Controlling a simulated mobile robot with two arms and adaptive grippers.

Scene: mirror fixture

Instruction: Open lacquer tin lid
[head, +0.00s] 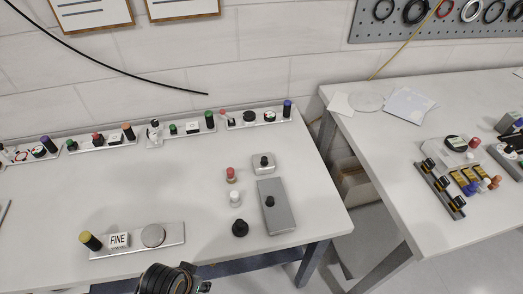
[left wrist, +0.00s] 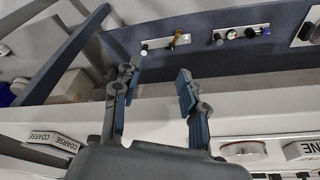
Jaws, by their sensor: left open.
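No thing in view is clearly marked as a lacquer tin. A flat grey box with a black knob (head: 282,222) lies near the right end of the left table in the head view. A smaller silvery box with a dark knob (head: 264,168) sits behind it. I cannot tell whether either is the tin; both look closed on top. My left gripper (left wrist: 160,88) is open and empty in the left wrist view, its fingers apart above a pale surface. In the head view only a dark part of my arm shows at the bottom edge. My right gripper is not in view.
A metal plate (head: 177,228) holds a yellow-topped cylinder, a FINE block (head: 118,239) and a round disc. A red, a white and a black knob (head: 240,229) stand left of the grey box. Rails of knobs line the back. The table's middle is clear.

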